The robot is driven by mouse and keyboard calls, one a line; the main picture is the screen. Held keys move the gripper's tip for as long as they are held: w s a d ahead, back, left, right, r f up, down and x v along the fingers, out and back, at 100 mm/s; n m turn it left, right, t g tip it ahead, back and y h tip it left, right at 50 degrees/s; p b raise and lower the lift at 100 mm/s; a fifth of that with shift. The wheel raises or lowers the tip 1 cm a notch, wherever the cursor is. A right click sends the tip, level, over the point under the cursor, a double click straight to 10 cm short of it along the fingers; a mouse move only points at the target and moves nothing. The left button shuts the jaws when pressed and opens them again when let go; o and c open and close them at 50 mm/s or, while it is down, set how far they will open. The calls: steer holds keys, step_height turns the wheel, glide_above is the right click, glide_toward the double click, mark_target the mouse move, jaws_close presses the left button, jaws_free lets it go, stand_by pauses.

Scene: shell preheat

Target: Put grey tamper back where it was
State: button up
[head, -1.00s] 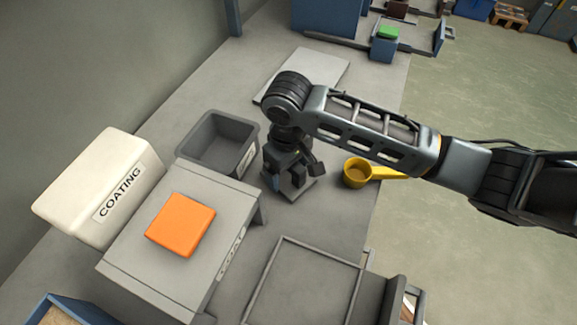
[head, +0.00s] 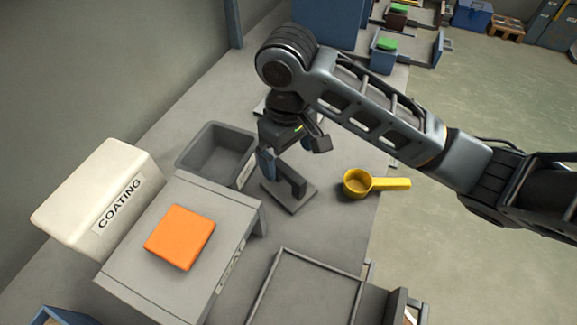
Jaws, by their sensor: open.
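The grey tamper (head: 289,197) stands on the grey bench with its flat plate down and its handle up. It is between the grey bin and the yellow scoop. My gripper (head: 290,158) is open and empty just above the tamper's handle. One finger overlaps the view of the tamper's left side, so I cannot tell the exact gap there.
The yellow scoop (head: 358,183) lies right of the tamper near the bench edge. The open grey bin (head: 207,158) is to the left. A grey stand (head: 160,277) carries an orange block (head: 180,237), beside a white COATING box (head: 85,195). A grey tray (head: 305,290) is in front.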

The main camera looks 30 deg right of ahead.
steer(key=shift+r+p, duration=0.35)
steer(key=shift+r, duration=0.9)
steer(key=shift+s, duration=0.15)
